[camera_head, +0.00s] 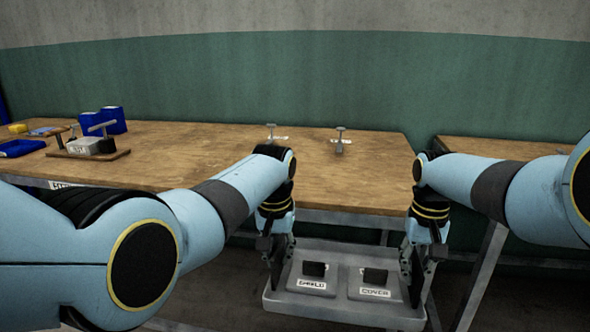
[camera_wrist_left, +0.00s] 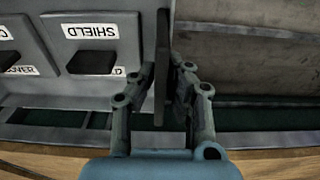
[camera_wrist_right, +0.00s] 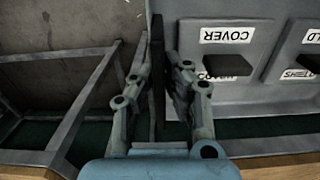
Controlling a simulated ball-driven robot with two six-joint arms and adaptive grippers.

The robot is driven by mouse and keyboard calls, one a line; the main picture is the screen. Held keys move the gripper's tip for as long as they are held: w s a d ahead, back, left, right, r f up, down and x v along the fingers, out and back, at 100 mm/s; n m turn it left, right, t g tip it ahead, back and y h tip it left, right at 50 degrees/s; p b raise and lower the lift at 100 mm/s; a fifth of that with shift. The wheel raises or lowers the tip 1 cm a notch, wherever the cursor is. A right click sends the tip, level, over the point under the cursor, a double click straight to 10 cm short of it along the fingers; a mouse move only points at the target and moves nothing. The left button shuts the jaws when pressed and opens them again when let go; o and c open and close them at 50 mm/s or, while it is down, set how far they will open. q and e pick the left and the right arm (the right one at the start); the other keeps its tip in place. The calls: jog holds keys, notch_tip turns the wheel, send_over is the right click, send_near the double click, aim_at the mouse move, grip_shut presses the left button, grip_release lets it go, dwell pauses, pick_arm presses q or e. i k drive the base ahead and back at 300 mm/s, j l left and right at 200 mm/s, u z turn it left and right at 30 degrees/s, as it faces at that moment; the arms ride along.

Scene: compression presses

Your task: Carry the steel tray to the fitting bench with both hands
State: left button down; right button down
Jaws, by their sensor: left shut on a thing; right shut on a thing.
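The steel tray (camera_head: 333,312) is grey and hangs level between my grippers, in front of the wooden bench and lower than its top. In it are two grey blocks with black knobs, one labelled SHIELD (camera_head: 311,283) and one labelled COVER (camera_head: 374,290). My left gripper (camera_head: 277,272) is shut on the tray's left end; its fingers close around a dark upright plate in the left wrist view (camera_wrist_left: 163,85). My right gripper (camera_head: 414,275) is shut on the tray's right end, around a similar dark plate in the right wrist view (camera_wrist_right: 160,75).
The wooden bench (camera_head: 200,155) is behind the tray, its right half mostly clear. Two small metal posts (camera_head: 341,140) stand near its back edge. A clamp fixture (camera_head: 90,147), blue bins (camera_head: 113,120) and a blue tray (camera_head: 22,148) sit at left. Another table (camera_head: 510,152) stands right, past a gap.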

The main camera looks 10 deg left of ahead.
aim_at(200, 163)
jog(key=j, duration=0.9)
jog(key=k+j, duration=0.1)
jog(key=j, duration=0.75)
